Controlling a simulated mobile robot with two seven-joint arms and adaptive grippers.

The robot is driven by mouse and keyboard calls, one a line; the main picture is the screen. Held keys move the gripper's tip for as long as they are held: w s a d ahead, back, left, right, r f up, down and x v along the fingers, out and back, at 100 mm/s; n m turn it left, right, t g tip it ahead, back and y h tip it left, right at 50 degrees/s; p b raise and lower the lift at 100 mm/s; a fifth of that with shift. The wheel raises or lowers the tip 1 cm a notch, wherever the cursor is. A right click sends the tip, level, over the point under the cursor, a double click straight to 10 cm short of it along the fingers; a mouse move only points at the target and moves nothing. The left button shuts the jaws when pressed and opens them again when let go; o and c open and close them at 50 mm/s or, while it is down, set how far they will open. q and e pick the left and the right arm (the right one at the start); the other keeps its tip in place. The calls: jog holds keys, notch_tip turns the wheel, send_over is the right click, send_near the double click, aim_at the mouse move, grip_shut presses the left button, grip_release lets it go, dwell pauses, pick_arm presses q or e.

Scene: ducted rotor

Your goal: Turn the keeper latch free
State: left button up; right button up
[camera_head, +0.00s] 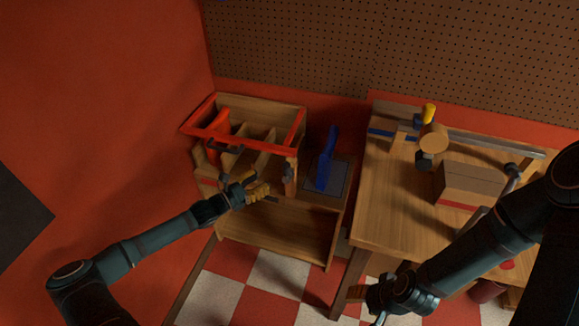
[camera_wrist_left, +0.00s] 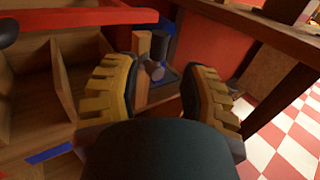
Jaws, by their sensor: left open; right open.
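A dark grey piece that looks like the keeper latch (camera_head: 290,168) sits at the top of the wooden front post of a divided wooden box (camera_head: 262,112). In the left wrist view this latch (camera_wrist_left: 157,62) shows as a dark cylinder and rounded end beside the post, between and beyond my fingers. A red frame (camera_head: 240,138) lies across the box top. My left gripper (camera_head: 254,188) is open, with yellow pads, just in front of the box and left of the post. In its wrist view the gripper (camera_wrist_left: 160,88) is empty.
A blue tool (camera_head: 328,160) stands on a dark pad (camera_head: 337,180) right of the box. The wooden workbench (camera_head: 385,205) on the right carries a cardboard-like box (camera_head: 468,182), a round wooden part (camera_head: 433,138) and a metal bar. The checkered floor is open below.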

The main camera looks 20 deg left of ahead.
aim_at(287, 166)
pick_arm(q)
jog(key=b+x, duration=0.1)
jog(key=x, duration=1)
jog(key=shift+w, duration=0.1)
grip_shut()
